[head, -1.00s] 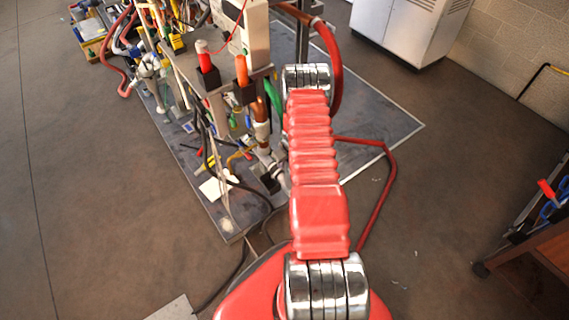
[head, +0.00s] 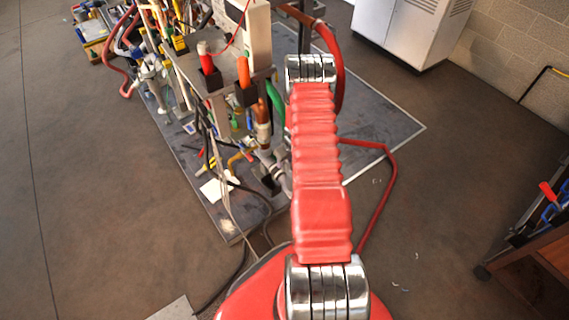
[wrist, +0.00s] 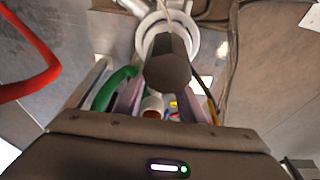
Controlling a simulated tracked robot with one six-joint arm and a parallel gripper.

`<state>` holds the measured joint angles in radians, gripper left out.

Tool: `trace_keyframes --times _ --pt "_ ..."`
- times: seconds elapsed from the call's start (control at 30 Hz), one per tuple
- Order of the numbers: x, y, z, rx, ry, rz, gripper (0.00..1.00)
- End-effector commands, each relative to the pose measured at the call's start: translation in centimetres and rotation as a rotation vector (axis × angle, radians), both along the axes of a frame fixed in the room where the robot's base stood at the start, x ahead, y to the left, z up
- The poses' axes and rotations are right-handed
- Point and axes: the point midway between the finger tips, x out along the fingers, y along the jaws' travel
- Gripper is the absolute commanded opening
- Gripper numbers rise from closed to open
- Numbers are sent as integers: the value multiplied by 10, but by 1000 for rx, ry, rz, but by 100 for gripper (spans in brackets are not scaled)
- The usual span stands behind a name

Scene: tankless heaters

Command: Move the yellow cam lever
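I cannot make out the yellow cam lever for certain. A small yellow piece (head: 205,164) shows low on the rig in the head view, and a yellow strip (wrist: 212,109) shows beside the right finger in the wrist view; I cannot tell if either is the lever. My gripper (wrist: 161,100) shows at the bottom of the wrist view, its fingers apart with nothing visibly held. A dark, blunt-ended part (wrist: 168,68) stands ahead of the fingers, in front of a white ring (wrist: 190,40). In the head view my red arm hides the gripper.
Pipes and a green hose (wrist: 113,88) crowd the gripper. A red hose (head: 388,185) loops right of my arm in the head view. The rig stands on a grey floor plate (head: 375,118). A white cabinet (head: 410,28) stands behind. Floor at left is clear.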

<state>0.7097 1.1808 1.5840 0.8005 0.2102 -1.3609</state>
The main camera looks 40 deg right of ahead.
Motion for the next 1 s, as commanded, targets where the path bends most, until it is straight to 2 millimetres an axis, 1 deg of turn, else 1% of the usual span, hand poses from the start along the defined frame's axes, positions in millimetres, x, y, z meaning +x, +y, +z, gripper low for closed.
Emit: trace_keyframes --times 0.03,0.1,0.7,0.8,1.0 --pt "-1 0 8 -1 -1 0 36" --pt "-4 0 16 -1 -1 0 36" --pt "-24 2 87 -1 -1 -2 36" --pt "-26 2 94 0 -1 0 36" --pt "-28 3 99 1 0 -2 36"
